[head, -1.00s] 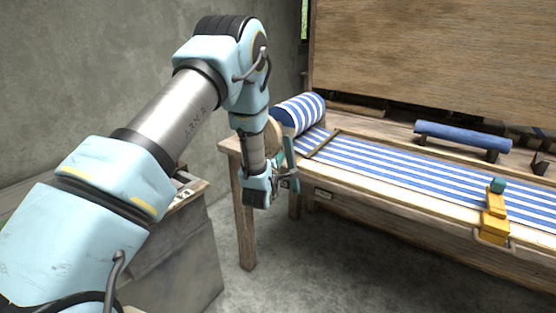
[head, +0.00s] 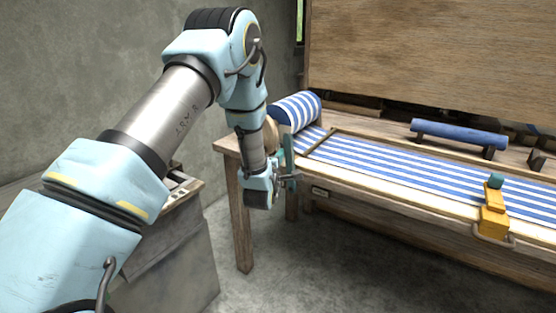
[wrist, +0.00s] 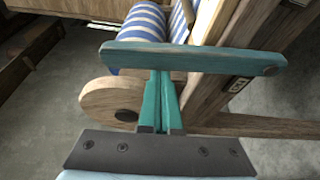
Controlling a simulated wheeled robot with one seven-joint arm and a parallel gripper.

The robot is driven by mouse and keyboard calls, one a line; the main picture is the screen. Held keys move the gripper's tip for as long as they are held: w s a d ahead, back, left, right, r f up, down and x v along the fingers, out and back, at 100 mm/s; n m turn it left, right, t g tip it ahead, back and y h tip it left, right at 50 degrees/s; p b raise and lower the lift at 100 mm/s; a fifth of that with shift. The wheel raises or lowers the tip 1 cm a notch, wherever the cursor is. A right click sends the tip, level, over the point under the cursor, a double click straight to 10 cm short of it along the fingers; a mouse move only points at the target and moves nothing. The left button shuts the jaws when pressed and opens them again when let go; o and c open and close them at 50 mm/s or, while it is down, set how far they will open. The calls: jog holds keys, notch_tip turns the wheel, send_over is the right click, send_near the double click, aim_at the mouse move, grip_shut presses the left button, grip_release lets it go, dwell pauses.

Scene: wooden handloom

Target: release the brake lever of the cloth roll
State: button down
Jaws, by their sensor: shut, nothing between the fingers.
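A striped blue-and-white cloth roll (head: 296,111) sits at the left end of the loom; part of it shows in the wrist view (wrist: 145,22). A long teal bar, apparently the brake lever (wrist: 195,59), crosses the wrist view by the wooden disc (wrist: 105,98) at the roll's end. It stands nearly upright in the head view (head: 288,150). My gripper (wrist: 161,76) is shut and empty, its teal fingers side by side. The tips reach the bar's lower edge in the wrist view; I cannot tell if they touch. In the head view my gripper (head: 291,178) is beside the lever.
The loom's wooden frame (head: 238,205) and leg stand close beside my gripper. Striped cloth (head: 400,172) stretches right. A yellow block with a teal top (head: 493,215) sits on the front rail, and a blue roller (head: 459,133) lies behind. Concrete floor is open below.

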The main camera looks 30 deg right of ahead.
jog(key=s+d+m+t+h+b, duration=0.1)
jog(key=s+d+m+b, duration=0.2)
jog(key=b, duration=0.8)
jog(key=shift+s+d+f+m, duration=0.2)
jog(key=shift+s+d+m, duration=0.15)
jog(key=shift+s+m, duration=1.15)
jog(key=shift+s+n, duration=0.3)
jog(key=shift+s, duration=0.1)
